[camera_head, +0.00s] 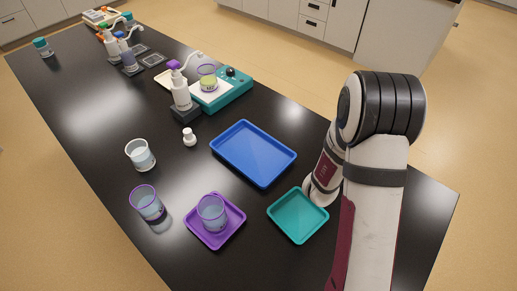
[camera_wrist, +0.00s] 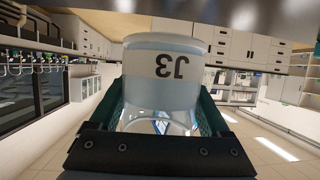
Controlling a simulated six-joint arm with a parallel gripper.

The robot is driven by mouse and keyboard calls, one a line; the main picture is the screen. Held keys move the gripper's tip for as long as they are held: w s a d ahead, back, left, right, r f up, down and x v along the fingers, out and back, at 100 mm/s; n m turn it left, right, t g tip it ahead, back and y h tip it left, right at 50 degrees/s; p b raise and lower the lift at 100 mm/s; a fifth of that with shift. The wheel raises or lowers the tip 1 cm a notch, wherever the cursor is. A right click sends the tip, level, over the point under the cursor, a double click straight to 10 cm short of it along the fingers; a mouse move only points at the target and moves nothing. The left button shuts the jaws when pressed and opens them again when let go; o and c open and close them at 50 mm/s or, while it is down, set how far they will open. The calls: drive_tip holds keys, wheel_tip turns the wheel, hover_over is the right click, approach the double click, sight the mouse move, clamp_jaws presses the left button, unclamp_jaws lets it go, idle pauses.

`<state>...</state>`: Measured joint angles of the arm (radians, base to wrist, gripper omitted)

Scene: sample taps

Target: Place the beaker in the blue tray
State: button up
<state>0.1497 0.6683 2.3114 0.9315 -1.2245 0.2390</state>
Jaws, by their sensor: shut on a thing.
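In the wrist view my gripper (camera_wrist: 160,112) is shut on a clear beaker (camera_wrist: 165,85), with one teal-padded finger on each side of it. The beaker has a pale label that reads J3, upside down in this picture. In the head view my gripper and the held beaker do not show; my arm at the right covers that area. The blue tray (camera_head: 216,146) lies empty in the middle of the black table, left of my arm.
An empty teal tray (camera_head: 272,211) lies near my arm. A purple tray (camera_head: 234,232) holds a beaker (camera_head: 211,212). A purple-rimmed beaker (camera_head: 148,203) and a white-rimmed beaker (camera_head: 140,155) stand at left. A pump bottle (camera_head: 181,94) and teal device (camera_head: 235,91) stand behind the blue tray.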

drive_tip(key=w+a+r+n+t+y, duration=0.1)
drive_tip(key=w+a+n+t+y, duration=0.2)
drive_tip(key=w+a+n+y, duration=0.25)
drive_tip(key=n+y, duration=0.5)
drive_tip(key=y, duration=0.2)
hover_over(257, 152)
drive_tip(key=shift+h, duration=0.25)
wheel_tip(257, 152, down, 7)
drive_tip(key=shift+s+f, duration=0.1)
drive_tip(key=shift+f, duration=1.9)
drive_tip(key=shift+f, duration=0.1)
